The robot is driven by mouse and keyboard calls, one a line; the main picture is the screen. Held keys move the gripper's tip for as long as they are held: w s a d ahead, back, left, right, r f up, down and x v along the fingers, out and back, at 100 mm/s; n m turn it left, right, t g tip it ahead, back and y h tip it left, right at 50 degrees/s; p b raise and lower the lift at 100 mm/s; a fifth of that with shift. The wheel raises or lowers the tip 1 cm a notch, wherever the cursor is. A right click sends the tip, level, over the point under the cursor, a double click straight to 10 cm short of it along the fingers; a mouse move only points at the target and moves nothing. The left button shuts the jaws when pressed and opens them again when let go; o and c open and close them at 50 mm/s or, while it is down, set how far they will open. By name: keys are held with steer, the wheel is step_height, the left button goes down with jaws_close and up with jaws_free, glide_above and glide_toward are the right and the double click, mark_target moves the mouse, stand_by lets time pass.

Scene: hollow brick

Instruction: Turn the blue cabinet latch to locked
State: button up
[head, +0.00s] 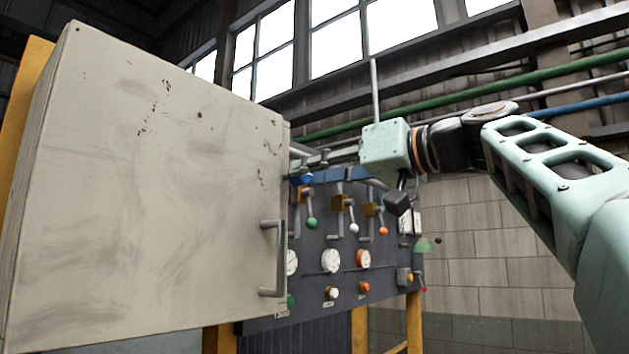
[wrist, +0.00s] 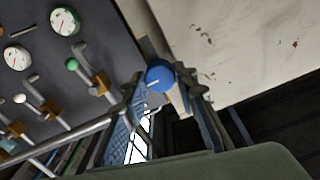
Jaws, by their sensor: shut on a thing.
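The blue cabinet latch (head: 303,180) is a round blue knob at the right edge of the large beige cabinet (head: 150,190). In the wrist view the latch (wrist: 159,78) shows its blue face with a short pale mark, between the tips of my fingers. My gripper (wrist: 163,90) is shut on it, one finger on each side. In the head view my gripper (head: 300,163) reaches in from the right, and its fingertips are partly hidden by the cabinet edge. Whether the latch reads locked or unlocked cannot be told.
The cabinet door has a grey bar handle (head: 270,258). A dark panel (head: 330,240) beside the cabinet carries round gauges (head: 331,260), levers with coloured ball ends (head: 353,228) and buttons. Pipes (head: 460,95) run along the wall behind my arm.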

steer(key=shift+c, duration=1)
steer(key=shift+m, duration=0.3)
steer(key=shift+r+m+p, duration=0.1)
steer(key=shift+m+p, duration=1.45)
steer(key=shift+m, duration=7.15)
steer(key=o, duration=1.1)
steer(key=shift+o, duration=0.2)
